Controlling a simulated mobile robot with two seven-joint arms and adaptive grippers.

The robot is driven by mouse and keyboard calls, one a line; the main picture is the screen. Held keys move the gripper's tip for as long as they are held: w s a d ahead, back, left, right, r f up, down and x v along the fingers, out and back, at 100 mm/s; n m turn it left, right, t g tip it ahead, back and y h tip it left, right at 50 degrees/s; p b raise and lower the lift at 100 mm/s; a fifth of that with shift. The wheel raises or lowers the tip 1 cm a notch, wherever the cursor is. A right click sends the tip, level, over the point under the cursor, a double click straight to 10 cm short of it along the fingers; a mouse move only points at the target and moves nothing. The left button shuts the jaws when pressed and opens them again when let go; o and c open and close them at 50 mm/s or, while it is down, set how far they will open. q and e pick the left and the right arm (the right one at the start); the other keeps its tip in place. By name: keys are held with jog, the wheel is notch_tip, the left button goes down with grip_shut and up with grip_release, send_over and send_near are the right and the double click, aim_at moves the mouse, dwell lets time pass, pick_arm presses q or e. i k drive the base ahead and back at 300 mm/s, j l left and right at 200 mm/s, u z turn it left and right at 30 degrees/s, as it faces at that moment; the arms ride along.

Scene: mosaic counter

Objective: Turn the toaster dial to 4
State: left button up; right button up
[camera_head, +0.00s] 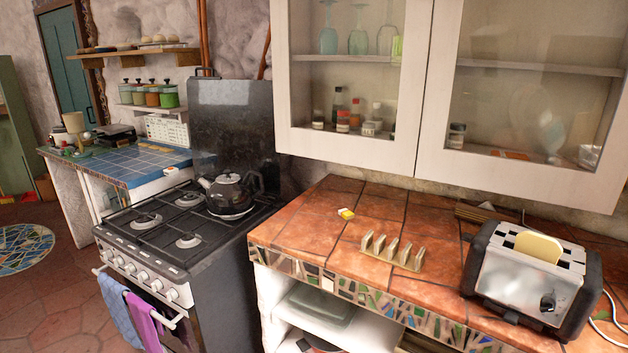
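The toaster (515,278) stands at the right end of the tiled counter, silver with black ends. A slice of bread (538,247) sticks up out of its top slot. A black dial (547,302) sits on the lower right of its front face; its numbers and setting are too small to read. Neither of my grippers is in view.
A wooden toast rack (392,251) and a small yellow item (346,213) are on the terracotta counter (310,238) left of the toaster. A white cord (607,318) lies at its right. Glass-door cabinets (350,148) hang above. A stove (165,235) with a black kettle (231,192) stands at left.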

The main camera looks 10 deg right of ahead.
aim_at(547, 305)
jog(key=z, duration=1.6)
